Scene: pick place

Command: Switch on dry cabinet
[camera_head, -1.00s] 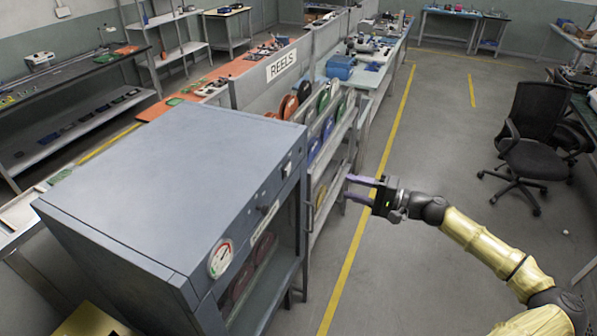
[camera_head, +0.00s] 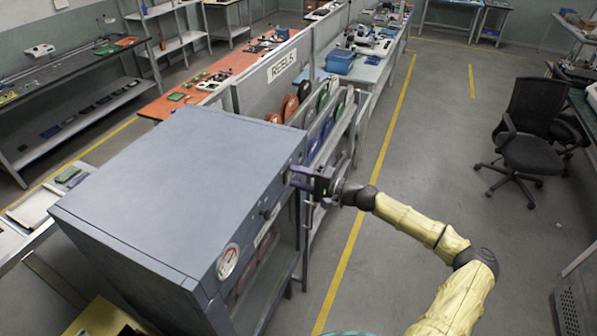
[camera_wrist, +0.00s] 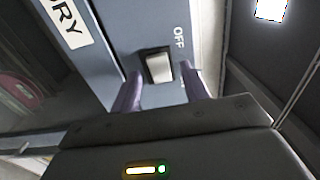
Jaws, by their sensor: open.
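The dry cabinet (camera_head: 180,190) is a blue-grey box in front of me, with a round gauge (camera_head: 228,262) on its front strip. In the wrist view, a light rocker switch (camera_wrist: 158,67) in a dark frame sits on the cabinet's front strip, beside the word OFF. My gripper (camera_head: 300,178) is at the far end of that strip. In the wrist view my gripper (camera_wrist: 160,92) is open and empty, its two purple fingers on either side of the switch and slightly short of it or level with it; I cannot tell if they touch the panel. The head view hides the switch behind my gripper.
A rack of coloured reels (camera_head: 322,122) stands just behind the cabinet, close to my gripper. An office chair (camera_head: 532,135) stands on the right. The floor (camera_head: 420,130) between them is clear.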

